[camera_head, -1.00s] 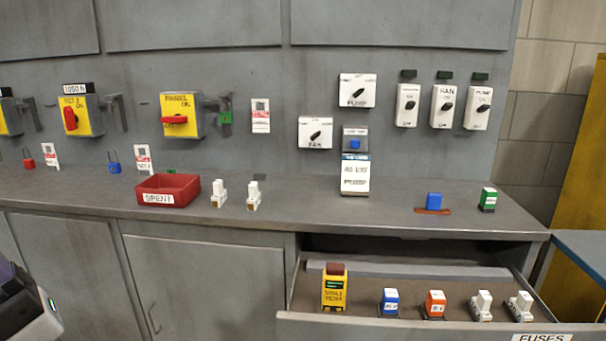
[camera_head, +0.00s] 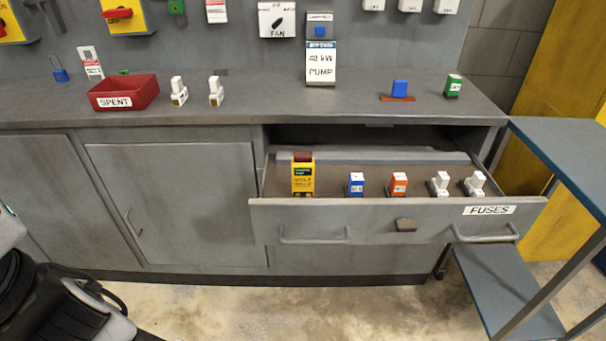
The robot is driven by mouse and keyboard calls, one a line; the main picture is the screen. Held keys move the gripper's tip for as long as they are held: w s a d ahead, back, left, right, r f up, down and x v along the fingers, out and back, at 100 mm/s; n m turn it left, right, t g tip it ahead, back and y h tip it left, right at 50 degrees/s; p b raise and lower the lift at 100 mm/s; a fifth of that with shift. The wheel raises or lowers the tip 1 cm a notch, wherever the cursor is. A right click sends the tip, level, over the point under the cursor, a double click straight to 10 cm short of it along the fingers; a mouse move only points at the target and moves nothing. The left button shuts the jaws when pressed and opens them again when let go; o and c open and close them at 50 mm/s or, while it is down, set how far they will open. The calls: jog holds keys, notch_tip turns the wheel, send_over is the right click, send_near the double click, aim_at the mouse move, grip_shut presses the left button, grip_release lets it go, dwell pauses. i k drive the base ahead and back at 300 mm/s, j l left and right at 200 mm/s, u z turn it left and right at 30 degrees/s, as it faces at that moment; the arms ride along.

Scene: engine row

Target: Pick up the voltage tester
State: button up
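The voltage tester (camera_head: 303,177) is a yellow block with a dark brown top and a small green display. It stands upright at the left end of the open fuse drawer (camera_head: 375,222), behind the drawer front, which hides its lowest part. Part of my arm, black and grey, shows at the lower left, well apart from the tester. My gripper's fingers cannot be made out in this view.
In the drawer stand a blue fuse (camera_head: 356,184), an orange fuse (camera_head: 398,184) and two white fuses (camera_head: 439,184). A red SPENT bin (camera_head: 123,93) sits on the counter (camera_head: 250,104). A blue-topped cart (camera_head: 572,150) stands right of the drawer. Floor before the drawer is clear.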

aim_at(302, 163)
jog(key=i+j+z, duration=0.1)
jog(key=j+z, duration=0.25)
jog(key=z, duration=0.15)
jog(key=j+z, duration=0.55)
jog(key=j, duration=0.7)
jog(key=k+j+z, duration=0.15)
jog(key=j, duration=0.7)
jog(key=i, duration=0.5)
